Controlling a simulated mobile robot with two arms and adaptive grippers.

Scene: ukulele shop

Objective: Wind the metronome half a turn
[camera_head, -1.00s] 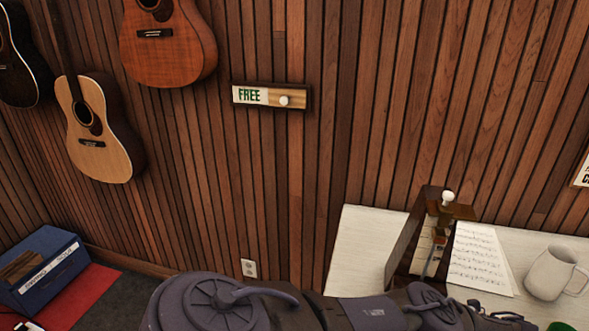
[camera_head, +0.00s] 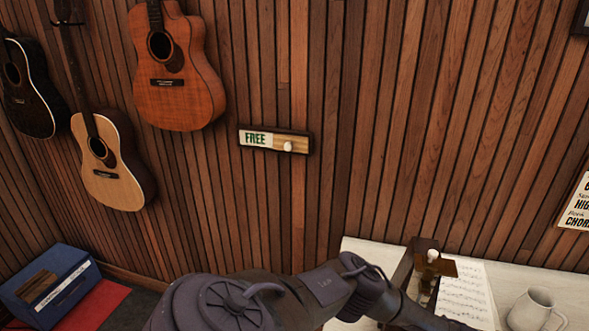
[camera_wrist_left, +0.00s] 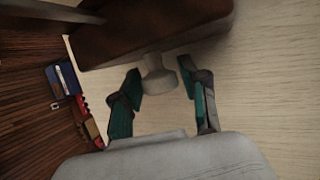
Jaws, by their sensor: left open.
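The wooden metronome (camera_head: 411,262) stands on the white table, with a pale knob at its top. My left arm hides part of it in the head view. In the left wrist view, the metronome's dark brown body (camera_wrist_left: 150,30) fills the top, and a pale winding key (camera_wrist_left: 157,76) sticks out of it. My left gripper (camera_wrist_left: 161,82) is open, with its teal-padded fingertips on either side of the key. A gap shows between the key and the pads, though contact is hard to judge. The right gripper is not in view.
The white table (camera_head: 575,290) also holds a sheet of music (camera_head: 467,296) and a pale mug (camera_head: 534,309) right of the metronome. A wall sign reading FREE (camera_head: 275,140) has a slider. Guitars hang at left, above a blue box (camera_head: 50,285).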

